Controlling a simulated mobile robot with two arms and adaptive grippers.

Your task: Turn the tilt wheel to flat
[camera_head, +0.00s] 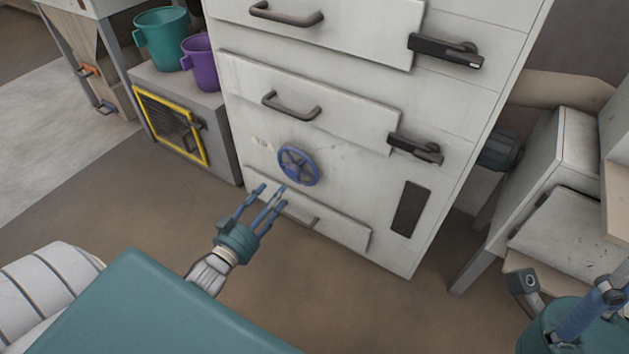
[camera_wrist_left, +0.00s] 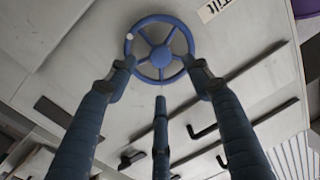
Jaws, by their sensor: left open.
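The tilt wheel (camera_head: 298,166) is a blue spoked handwheel on the lower front of a white cabinet. It also shows in the left wrist view (camera_wrist_left: 160,48), where a pale dot marks its rim at the left and a partly cut-off "Tilt" label (camera_wrist_left: 213,9) sits beside it. My left gripper (camera_head: 271,195) is open and empty, just below and left of the wheel, with its fingers pointing at it. In the left wrist view its three spread fingers overlap or border the rim; contact cannot be told. My right gripper (camera_head: 597,305) shows partly at the lower right corner.
The cabinet (camera_head: 345,165) has bar handles (camera_head: 290,105) and dark latches (camera_head: 415,148). A low handle (camera_head: 298,214) sits just below the wheel. Teal (camera_head: 163,38) and purple (camera_head: 200,60) buckets stand on a grey box at left. A grey machine (camera_head: 560,180) stands at right.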

